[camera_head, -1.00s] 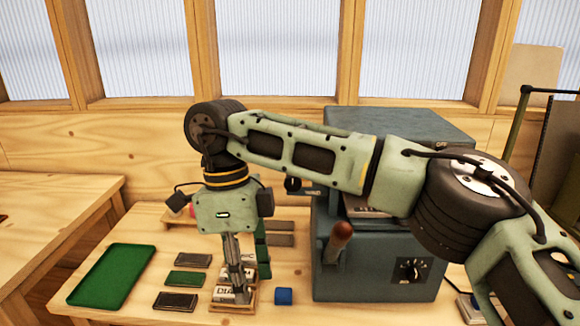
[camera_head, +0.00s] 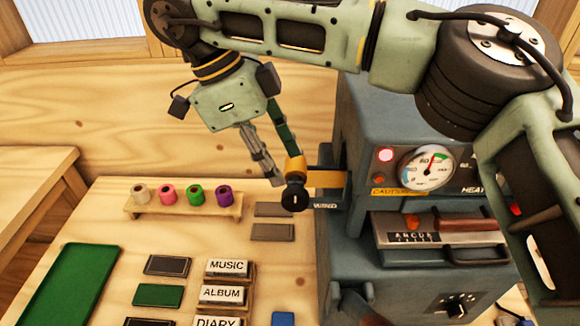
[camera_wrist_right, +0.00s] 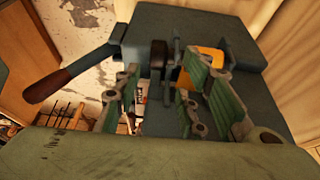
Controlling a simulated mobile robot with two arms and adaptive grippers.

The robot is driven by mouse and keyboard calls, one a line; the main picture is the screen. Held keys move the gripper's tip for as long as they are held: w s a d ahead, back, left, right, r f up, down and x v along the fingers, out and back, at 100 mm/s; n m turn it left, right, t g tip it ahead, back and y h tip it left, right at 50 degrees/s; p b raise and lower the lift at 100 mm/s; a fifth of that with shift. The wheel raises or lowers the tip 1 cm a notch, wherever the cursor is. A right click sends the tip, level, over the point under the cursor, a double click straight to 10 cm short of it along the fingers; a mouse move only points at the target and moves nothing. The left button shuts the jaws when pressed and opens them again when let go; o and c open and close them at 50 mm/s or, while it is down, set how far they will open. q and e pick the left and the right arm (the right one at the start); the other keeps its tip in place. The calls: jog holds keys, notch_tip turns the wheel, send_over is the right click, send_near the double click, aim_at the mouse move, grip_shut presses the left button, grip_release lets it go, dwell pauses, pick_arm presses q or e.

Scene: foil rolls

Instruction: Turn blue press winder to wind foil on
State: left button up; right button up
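The blue press (camera_head: 375,130) stands at the right of the bench. Its winder is a black round knob (camera_head: 295,197) on the left side, beside a yellow-orange part (camera_head: 325,179) and a "WIND" label. My right gripper (camera_head: 284,174) comes down from the upper left, fingertips at the winder. In the right wrist view, the fingers (camera_wrist_right: 160,95) are spread apart and the dark knob (camera_wrist_right: 157,55) shows between and beyond them. I cannot tell whether either finger touches it. Foil rolls (camera_head: 195,195) in white, pink, green and purple stand in a wooden rack. My left gripper is not in view.
Label blocks (camera_head: 227,268), dark plates (camera_head: 167,265), a green tray (camera_head: 72,290) and a blue cube (camera_head: 284,319) lie on the bench. A press lever (camera_wrist_right: 75,75) sticks out in the wrist view. My right arm crosses in front of the press top.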

aim_at(291, 190)
jog(key=shift+s+x, duration=0.2)
jog(key=shift+x, duration=0.7)
jog(key=x, duration=0.2)
jog(key=shift+s+d+f+p, duration=0.15)
jog(key=shift+d+f+p, duration=0.1)
jog(key=shift+p, duration=0.1)
jog(key=x, duration=0.3)
jog(key=shift+w+a+f+p, duration=0.1)
jog(key=shift+w+p, duration=0.1)
jog(key=shift+p, duration=0.1)
jog(key=c, duration=0.4)
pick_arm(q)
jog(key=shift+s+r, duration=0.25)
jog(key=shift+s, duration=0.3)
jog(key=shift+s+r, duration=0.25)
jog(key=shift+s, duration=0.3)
pick_arm(e)
grip_shut()
